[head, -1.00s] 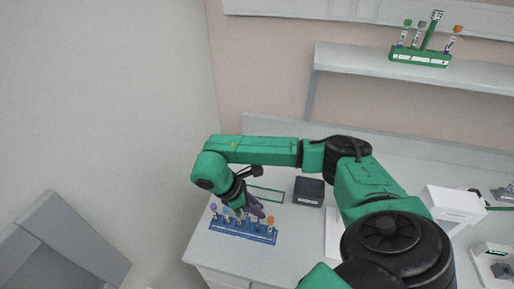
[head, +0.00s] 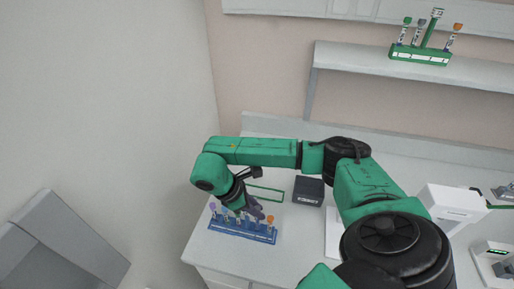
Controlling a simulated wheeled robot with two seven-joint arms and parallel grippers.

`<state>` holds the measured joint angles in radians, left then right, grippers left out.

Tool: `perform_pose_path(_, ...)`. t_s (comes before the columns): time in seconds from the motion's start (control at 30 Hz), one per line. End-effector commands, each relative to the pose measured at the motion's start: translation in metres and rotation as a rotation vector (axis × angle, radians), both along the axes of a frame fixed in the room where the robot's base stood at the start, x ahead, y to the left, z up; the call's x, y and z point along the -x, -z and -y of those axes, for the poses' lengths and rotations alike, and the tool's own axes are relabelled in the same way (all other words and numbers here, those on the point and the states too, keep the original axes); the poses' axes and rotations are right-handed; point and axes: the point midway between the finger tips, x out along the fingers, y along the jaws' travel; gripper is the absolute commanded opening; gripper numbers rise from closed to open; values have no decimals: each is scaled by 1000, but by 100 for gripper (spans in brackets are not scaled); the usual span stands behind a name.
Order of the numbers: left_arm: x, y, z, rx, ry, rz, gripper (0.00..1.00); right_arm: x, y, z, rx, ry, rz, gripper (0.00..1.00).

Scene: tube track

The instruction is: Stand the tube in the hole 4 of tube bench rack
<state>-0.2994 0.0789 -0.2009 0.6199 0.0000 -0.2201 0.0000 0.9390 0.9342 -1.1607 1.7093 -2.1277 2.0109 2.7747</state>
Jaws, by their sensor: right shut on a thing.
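A blue rack (head: 243,233) stands on the bench (head: 300,260) near its left front corner. It holds several tubes, including a purple-capped one (head: 212,207) at its left end and an orange-capped one (head: 270,220) at its right end. My right gripper (head: 255,211) is low over the rack's middle-right part, pointing down, and is shut on a tube that its fingers mostly hide. I cannot tell whether that tube is inside a hole. My left gripper is not in view.
A green outlined frame (head: 281,201) and a dark box (head: 308,191) are behind the rack. A green rack (head: 420,57) with tubes is on the upper shelf (head: 365,58). A white device (head: 449,213) is at right.

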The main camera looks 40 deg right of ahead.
Motion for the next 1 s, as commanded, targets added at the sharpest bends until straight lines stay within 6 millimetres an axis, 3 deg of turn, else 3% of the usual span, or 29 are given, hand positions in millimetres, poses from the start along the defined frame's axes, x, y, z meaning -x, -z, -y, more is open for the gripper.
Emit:
perform_pose_path(0.27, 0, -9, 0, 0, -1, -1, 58, 0, -12, 0, 0, -1, 0, 0)
perform_pose_path(1.0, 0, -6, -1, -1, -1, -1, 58, 0, -8, 0, -1, -1, 0, 0)
